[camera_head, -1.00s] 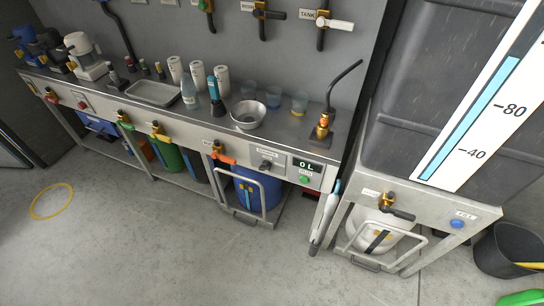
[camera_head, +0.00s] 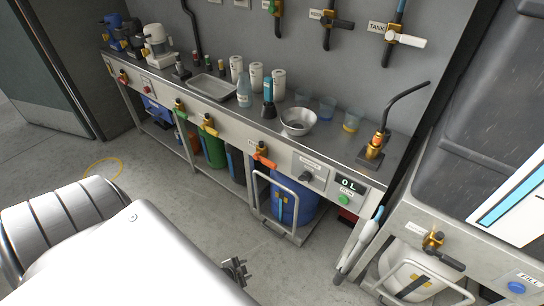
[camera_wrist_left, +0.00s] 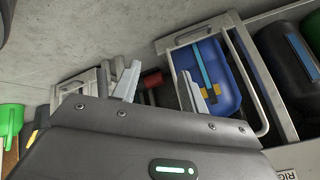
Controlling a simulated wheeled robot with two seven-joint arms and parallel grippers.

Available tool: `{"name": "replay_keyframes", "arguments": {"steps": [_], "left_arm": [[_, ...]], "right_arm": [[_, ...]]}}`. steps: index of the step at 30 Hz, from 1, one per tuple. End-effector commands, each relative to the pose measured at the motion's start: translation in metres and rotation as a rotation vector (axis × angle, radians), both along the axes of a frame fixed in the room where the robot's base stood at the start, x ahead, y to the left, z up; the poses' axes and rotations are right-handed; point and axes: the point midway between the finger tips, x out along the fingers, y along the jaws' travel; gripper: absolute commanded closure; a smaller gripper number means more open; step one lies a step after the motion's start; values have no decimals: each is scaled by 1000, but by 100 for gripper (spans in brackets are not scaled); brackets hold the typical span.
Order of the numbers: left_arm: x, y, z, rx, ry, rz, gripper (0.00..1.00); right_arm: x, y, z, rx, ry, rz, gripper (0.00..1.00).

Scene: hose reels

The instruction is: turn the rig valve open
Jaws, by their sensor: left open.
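A brass valve with an orange lever (camera_head: 264,155) sits on the bench's front panel, left of the grey knob. I take it as the rig valve, as a label starting "RIG" (camera_wrist_left: 287,174) is cut off at the lower right of the left wrist view. The valve itself does not show in that view. My left gripper (camera_head: 236,272) is low in front of the bench, clear of the valve. In the left wrist view its fingers (camera_wrist_left: 162,88) are apart with nothing between them. My right gripper is not in view.
A blue drum (camera_head: 291,203) stands in a metal-framed cart under the bench. A grey knob (camera_head: 306,176) and a "0 L" display (camera_head: 350,184) are right of the valve. A white-handled tank valve (camera_head: 403,40) is on the wall. The floor before the bench is open.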

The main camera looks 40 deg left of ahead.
Motion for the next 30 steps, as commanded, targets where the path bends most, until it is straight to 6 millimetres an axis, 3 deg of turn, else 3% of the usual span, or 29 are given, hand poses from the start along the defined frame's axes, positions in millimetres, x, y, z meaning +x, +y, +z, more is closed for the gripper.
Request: {"name": "replay_keyframes", "arguments": {"steps": [1,3,6,9,13,17,23,30], "left_arm": [[49,22,17,80,-141,-70,56],[102,47,65,217,-316,-166,56],[152,77,139,437,-529,-277,56],[178,96,204,642,-680,-353,56],[190,108,260,827,-793,-405,56],[192,111,283,905,-833,-424,56],[199,112,286,911,-836,-424,56],[238,113,286,909,-836,-421,56]], "right_arm": [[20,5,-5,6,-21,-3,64],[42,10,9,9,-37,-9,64],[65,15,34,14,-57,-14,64],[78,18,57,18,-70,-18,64],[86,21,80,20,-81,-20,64],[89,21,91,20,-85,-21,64],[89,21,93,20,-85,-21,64],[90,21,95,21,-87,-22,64]]}}
